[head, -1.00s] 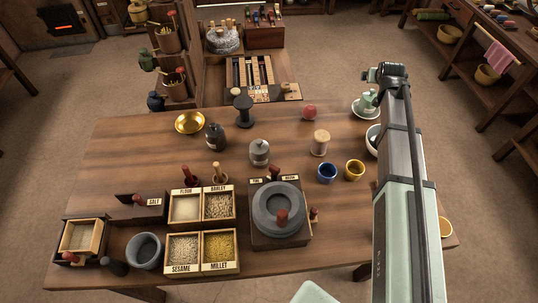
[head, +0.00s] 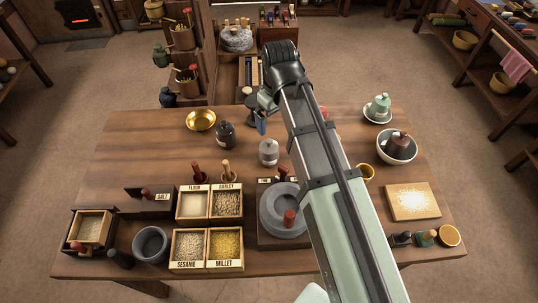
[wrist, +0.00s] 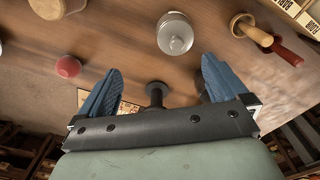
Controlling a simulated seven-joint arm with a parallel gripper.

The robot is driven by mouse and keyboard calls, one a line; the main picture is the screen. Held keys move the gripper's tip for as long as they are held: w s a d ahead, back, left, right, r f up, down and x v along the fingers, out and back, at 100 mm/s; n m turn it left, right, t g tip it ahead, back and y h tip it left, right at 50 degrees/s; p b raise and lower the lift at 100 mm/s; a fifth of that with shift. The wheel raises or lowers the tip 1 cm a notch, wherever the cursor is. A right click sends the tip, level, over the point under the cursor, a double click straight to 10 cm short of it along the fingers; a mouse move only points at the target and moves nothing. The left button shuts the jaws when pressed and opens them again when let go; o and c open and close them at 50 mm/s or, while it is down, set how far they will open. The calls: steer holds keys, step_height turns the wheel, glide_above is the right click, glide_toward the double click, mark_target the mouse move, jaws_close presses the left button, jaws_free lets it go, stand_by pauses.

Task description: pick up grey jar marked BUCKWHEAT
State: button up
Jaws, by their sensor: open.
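My gripper (wrist: 160,72) is open and empty, with blue fingers spread wide. In the head view a blue finger (head: 262,123) shows above the table, behind the grey jar; my arm hides the rest.
A dark spool-shaped stand (wrist: 156,94) shows between my fingers, below them. A red ball (wrist: 68,67) lies to the left in the wrist view. The quern (head: 284,212) and grain boxes (head: 209,232) occupy the front; a brass bowl (head: 201,120) stands back left.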

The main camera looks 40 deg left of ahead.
mark_target(270, 151)
steer(key=shift+s+d, duration=0.1)
steer(key=shift+s, duration=0.85)
step_height(270, 151, down, 8)
steer(key=shift+f, duration=0.1)
steer(key=shift+s+a+f, duration=0.15)
steer(key=shift+f, duration=1.15)
steer(key=shift+s+a+f, duration=0.1)
steer(key=shift+a+f, duration=0.05)
steer(key=shift+f, duration=1.15)
steer(key=shift+c, duration=0.2)
jaws_close()
